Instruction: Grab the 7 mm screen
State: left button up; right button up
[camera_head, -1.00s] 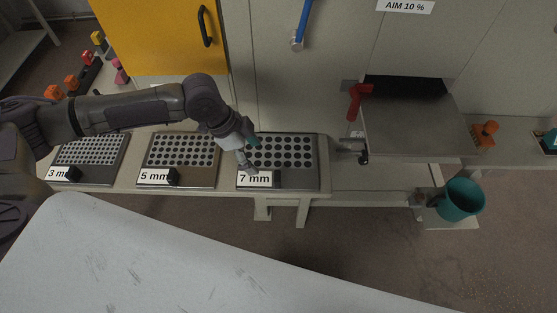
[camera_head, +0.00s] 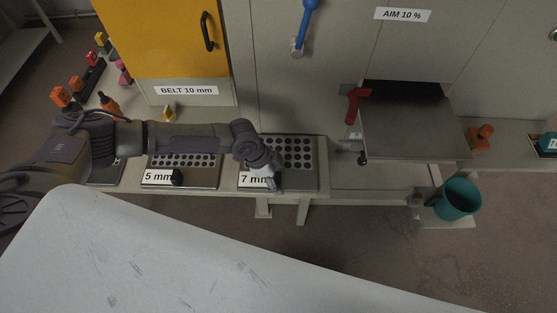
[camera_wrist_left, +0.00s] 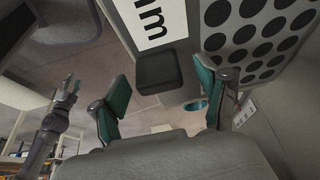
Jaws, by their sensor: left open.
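The 7 mm screen (camera_head: 301,180) is a grey plate with large dark holes, lying on the bench at the right end of a row of screens. Its white "7 mm" label is partly covered by my left gripper (camera_head: 272,184), which is over the plate's front edge. In the left wrist view the screen (camera_wrist_left: 190,30) fills the top, with its black block handle (camera_wrist_left: 158,70) by the label. My left gripper (camera_wrist_left: 162,100) is open there, its teal-padded fingers either side of the handle in the picture; contact is not visible. A small gripper (camera_wrist_left: 70,85), apparently my right, shows at the left.
The 5 mm screen (camera_head: 208,180) lies left of the 7 mm one, partly behind my arm. A metal tray-like box (camera_head: 415,130) with a red handle (camera_head: 353,105) stands to the right. A teal bucket (camera_head: 458,199) is lower right. A pale surface fills the foreground.

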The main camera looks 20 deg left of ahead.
pick_arm(q)
grip_shut()
dwell(0.4)
jog(key=shift+r, duration=0.1)
